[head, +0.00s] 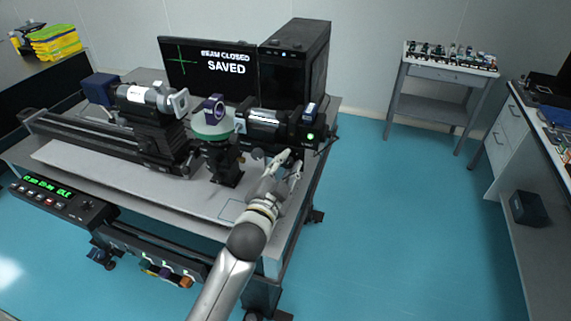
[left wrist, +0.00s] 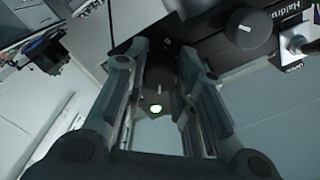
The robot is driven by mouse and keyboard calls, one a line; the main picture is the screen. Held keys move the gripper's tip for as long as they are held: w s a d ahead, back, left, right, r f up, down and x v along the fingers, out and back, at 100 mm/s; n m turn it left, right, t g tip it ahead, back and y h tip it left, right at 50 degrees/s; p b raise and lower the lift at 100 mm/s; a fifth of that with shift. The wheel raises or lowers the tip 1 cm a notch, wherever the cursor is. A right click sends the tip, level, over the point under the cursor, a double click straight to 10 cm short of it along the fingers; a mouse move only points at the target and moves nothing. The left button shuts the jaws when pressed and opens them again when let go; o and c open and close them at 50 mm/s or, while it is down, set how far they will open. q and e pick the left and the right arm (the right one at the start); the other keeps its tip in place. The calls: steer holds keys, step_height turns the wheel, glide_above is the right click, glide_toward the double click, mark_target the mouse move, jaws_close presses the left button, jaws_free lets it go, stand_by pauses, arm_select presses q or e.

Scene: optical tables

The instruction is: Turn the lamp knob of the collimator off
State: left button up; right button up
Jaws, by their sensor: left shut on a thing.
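The collimator (head: 268,116) is the black and silver barrel unit at the right end of the optical bench, with a lit green light (head: 310,136) on its housing. My left gripper (head: 292,160) is at the near side of this housing. In the left wrist view, its two fingers (left wrist: 165,68) are closed around a dark round knob (left wrist: 160,76) with a pale mark, beside the green light (left wrist: 155,108). In the head view the gripper hides this knob. A second dark knob (left wrist: 245,28) with a white mark sits to the right, apart from the fingers. My right gripper is not in view.
A green-topped holder (head: 212,122) stands left of the collimator, and a microscope-like barrel (head: 145,97) further left. A monitor (head: 208,66) behind reads "BEAM CLOSED SAVED". A control box (head: 62,200) sits at the table's front left. The floor to the right is clear.

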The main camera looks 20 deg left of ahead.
arm_select(q)
steer(key=n+p, duration=0.1)
steer(key=n, duration=0.4)
steer(key=shift+f, duration=0.1)
steer(key=shift+n, duration=0.5)
steer(key=shift+f, duration=0.1)
steer(key=o, duration=1.1)
steer(key=shift+c, duration=0.2)
steer(key=shift+s, duration=0.15)
steer(key=s, duration=1.1)
steer(key=shift+s+a, duration=0.2)
steer(key=shift+s, duration=0.2)
